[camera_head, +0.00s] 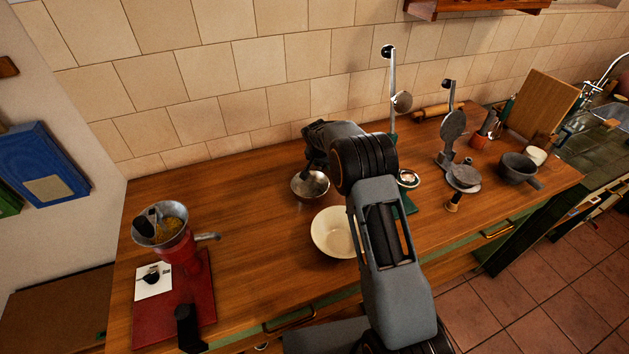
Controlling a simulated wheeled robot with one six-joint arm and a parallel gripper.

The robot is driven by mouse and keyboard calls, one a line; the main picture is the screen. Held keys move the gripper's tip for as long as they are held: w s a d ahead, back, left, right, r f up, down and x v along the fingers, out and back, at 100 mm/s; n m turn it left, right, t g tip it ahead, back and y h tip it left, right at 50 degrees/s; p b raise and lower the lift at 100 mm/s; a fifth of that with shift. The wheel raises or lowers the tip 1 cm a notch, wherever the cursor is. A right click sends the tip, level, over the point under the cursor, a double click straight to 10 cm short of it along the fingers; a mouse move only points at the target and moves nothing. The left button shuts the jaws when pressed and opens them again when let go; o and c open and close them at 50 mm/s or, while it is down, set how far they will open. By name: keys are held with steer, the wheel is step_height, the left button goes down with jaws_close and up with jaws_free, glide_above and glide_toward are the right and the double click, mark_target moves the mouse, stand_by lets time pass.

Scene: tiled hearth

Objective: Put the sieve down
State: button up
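A small round metal bowl shape, which looks like the sieve (310,187), is at the middle of the wooden counter, just behind and left of a cream bowl (334,232). My gripper (314,168) points down at the sieve's back rim and overlaps it in the picture. My own arm hides much of the gripper, and the fingertips are too small and dark to show whether they are closed on the sieve. I cannot tell whether the sieve touches the counter or hangs just above it.
A red grinder (177,248) stands on a red board at the left. Right of my arm are a tall lever press (392,95), a round hinged iron (453,133) and a dark pot (517,168). The counter between grinder and sieve is clear.

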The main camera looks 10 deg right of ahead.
steer(key=shift+c, duration=0.2)
jaws_close()
stand_by(0.3)
